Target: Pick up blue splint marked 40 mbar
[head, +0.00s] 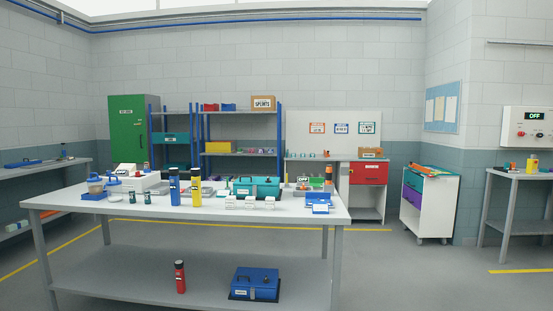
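No marking reading 40 mbar is legible in the head view. An upright blue cylinder (175,187) with a dark top and a small unreadable label stands on the front table. I cannot tell whether it is the splint. A similar yellow cylinder (195,187) stands just to its right. A similar red one (180,276) stands on the table's lower shelf. A cardboard box (263,103), whose label seems to read SPLINTS, sits on top of the rear shelving. My gripper is not in view.
The front table (265,219) also holds a teal case (255,187), small white label stands, a blue item (318,201) and jars. A blue toolbox (254,284) sits on its lower shelf. A drawer cart (430,205) stands right. Floor between table and cart is clear.

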